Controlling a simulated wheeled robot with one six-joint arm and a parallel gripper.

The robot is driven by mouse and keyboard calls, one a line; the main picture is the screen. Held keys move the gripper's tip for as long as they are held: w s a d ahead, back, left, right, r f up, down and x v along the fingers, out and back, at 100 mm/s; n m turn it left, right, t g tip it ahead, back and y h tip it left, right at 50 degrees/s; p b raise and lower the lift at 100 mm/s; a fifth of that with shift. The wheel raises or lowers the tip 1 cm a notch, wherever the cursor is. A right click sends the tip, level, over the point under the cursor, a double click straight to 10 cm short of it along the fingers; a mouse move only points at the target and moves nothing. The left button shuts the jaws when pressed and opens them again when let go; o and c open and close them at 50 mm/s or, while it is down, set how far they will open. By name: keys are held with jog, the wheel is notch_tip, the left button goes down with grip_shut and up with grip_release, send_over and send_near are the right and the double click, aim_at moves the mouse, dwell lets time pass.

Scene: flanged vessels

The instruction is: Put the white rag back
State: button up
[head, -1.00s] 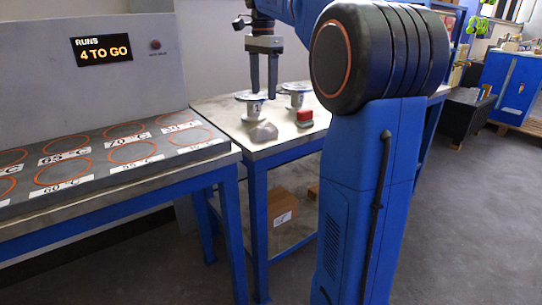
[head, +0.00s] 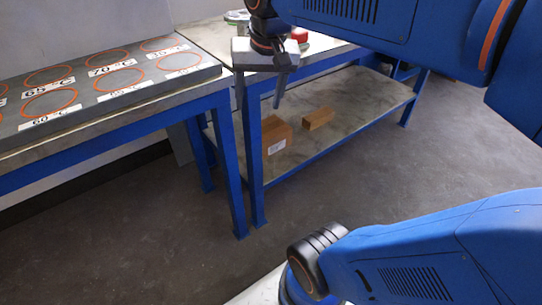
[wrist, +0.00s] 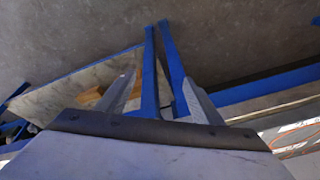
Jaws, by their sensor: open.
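I cannot make out the white rag in either view now. A pale grey-white lump that may be it lay near the table's front corner in the earlier head view; my gripper and arm now cover that area. My gripper (head: 259,103) is open and empty, its fingers pointing down past the near corner of the side table (head: 205,36). In the wrist view, my gripper (wrist: 160,82) shows nothing between its fingers, with blue table legs and floor beyond.
A red object (head: 300,35) stands on the side table, partly behind my arm. Cardboard boxes (head: 276,136) lie on its lower shelf (head: 365,98). The bench at left carries a grey plate (head: 110,93) with orange rings and temperature labels. The floor in front is clear.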

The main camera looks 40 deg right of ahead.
jog(key=s+a+f+n, duration=0.1)
jog(key=s+f+n, duration=0.1)
jog(key=s+f, duration=0.2)
jog(key=s+a+f+n+t, duration=0.1)
jog(key=s+f+n, duration=0.2)
jog(key=s+f, duration=0.2)
notch_tip(320, 180, down, 2)
jog(key=shift+a+f, duration=0.2)
jog(key=shift+a, duration=0.15)
